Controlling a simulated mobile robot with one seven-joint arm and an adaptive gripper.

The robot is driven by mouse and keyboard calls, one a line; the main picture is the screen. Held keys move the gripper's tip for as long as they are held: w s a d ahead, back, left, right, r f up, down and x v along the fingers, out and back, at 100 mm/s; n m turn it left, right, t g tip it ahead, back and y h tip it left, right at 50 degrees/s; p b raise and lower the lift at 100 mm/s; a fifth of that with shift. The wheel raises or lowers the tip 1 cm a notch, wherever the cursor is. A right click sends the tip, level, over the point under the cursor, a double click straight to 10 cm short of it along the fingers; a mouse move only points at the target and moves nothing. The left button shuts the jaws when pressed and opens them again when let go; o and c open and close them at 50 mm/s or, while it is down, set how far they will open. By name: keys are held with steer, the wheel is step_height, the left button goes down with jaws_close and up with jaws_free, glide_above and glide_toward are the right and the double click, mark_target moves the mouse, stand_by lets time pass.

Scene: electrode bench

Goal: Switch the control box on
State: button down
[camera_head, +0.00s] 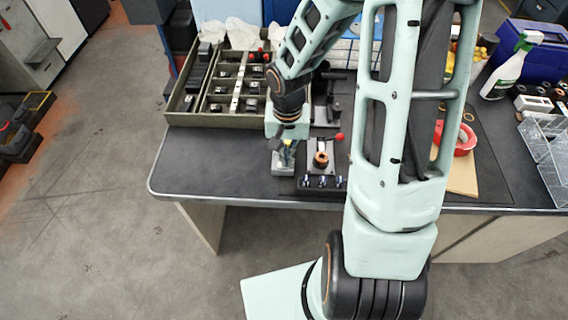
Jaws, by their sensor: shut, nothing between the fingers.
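A small light grey box (283,168), which looks like the control box, stands near the front edge of the dark bench top. My gripper (287,150) points down right over it, with its fingertips at or just above the box's top. The fingers are shut with nothing between them. I cannot tell whether they touch the box. The switch is hidden or too small to make out, and so is its position. A bit of yellow shows beside the fingertips.
Right of the box is a dark fixture with a copper-coloured ring (321,159) and a red-knobbed lever (339,136). A compartmented tray (180,118) lies behind. A red tape roll (464,139), spray bottle (512,68) and clear rack (545,150) are right. The bench's left front is clear.

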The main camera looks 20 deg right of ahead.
steer(key=shift+f, duration=0.3)
steer(key=shift+r+p, duration=2.7)
steer(key=shift+r, duration=0.9)
